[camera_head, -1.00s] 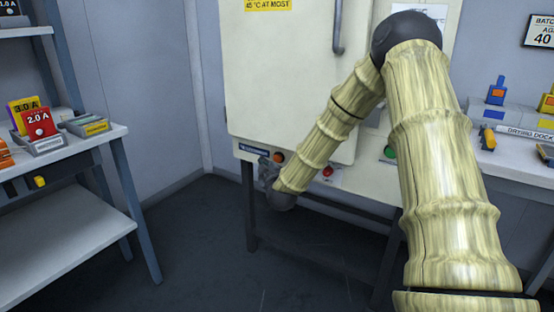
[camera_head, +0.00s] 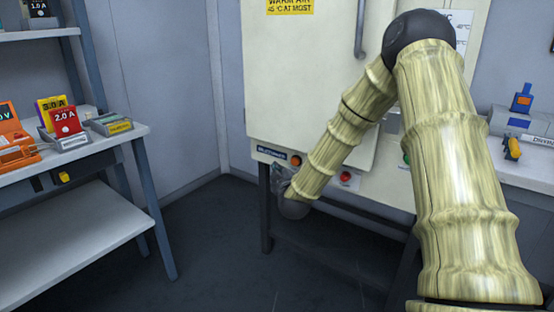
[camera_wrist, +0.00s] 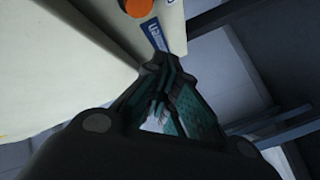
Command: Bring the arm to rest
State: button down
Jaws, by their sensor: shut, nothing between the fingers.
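My arm shows in the head view, bent at a dark elbow joint, with its forearm running down and left in front of the white cabinet (camera_head: 300,80). My gripper (camera_wrist: 155,75) is seen in the wrist view, its dark fingers drawn together with nothing between them. In the head view the gripper end is small and mostly hidden by the wrist, close to the cabinet's lower left corner. The wrist view shows the cabinet's orange button (camera_wrist: 137,7) and blue label (camera_wrist: 157,35) just beyond the fingertips. I cannot tell whether the fingers touch the cabinet.
A shelf bench (camera_head: 75,220) at left carries a red card (camera_head: 64,122), a yellow card and an orange device (camera_head: 14,138). A side table at right holds a grey dock (camera_head: 520,125) with a blue plug (camera_head: 521,98). Open floor (camera_head: 205,250) lies between bench and cabinet.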

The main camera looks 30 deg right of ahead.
jog(key=s+a+f+m+g+y, duration=0.1)
jog(key=s+a+f+g+y, duration=0.1)
jog(key=s+a+f, duration=0.6)
jog(key=s+a+f+g+y, duration=0.1)
jog(key=s+a+f+g, duration=0.25)
jog(key=f, duration=0.85)
jog(key=s+a+f+m+g+y, duration=0.1)
jog(key=s+a+f+g+y, duration=0.1)
jog(key=s+a+f, duration=0.65)
jog(key=s+a+f+m+g, duration=0.1)
jog(key=s+a+f+g, duration=0.3)
jog(key=s, duration=0.7)
jog(key=s+f+m+g+y, duration=0.15)
jog(key=s+f, duration=0.35)
jog(key=s, duration=0.6)
jog(key=s+a+f+m+g, duration=0.1)
jog(key=s+a+f+g, duration=0.3)
jog(key=s, duration=0.7)
notch_tip(320, 180, up, 33)
jog(key=w+d+t+p, duration=0.1)
jog(key=p, duration=3.3)
jog(key=shift+d, duration=0.3)
